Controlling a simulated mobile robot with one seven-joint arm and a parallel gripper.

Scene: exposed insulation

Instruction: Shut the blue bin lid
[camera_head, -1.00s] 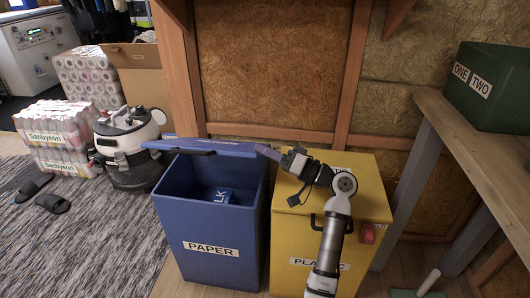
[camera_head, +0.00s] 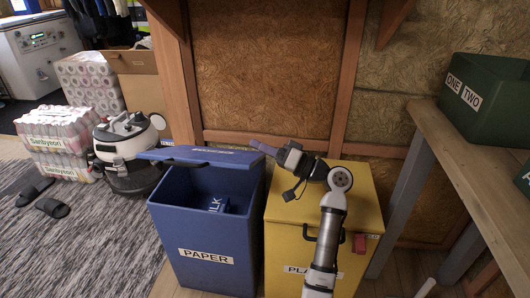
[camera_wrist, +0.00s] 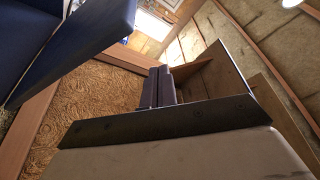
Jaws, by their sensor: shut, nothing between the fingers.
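The blue bin (camera_head: 203,230), labelled PAPER, stands in the middle of the head view. A blue carton marked with letters ending in LK (camera_head: 218,204) lies inside it. The blue lid (camera_head: 208,157) is raised at the back, tilted open over the bin's rear. My gripper (camera_head: 257,146) is shut and empty, at the right end of the lid; whether it touches the lid I cannot tell. In the wrist view the shut fingers (camera_wrist: 158,88) point up the picture, and a dark blue panel (camera_wrist: 75,45) shows at upper left.
The yellow bin (camera_head: 365,205) stands right of the blue bin, under my arm. A wooden bench (camera_head: 470,150) with a green box (camera_head: 490,95) is at right. A vacuum cleaner (camera_head: 128,145) stands at left. The wall is close behind the bins.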

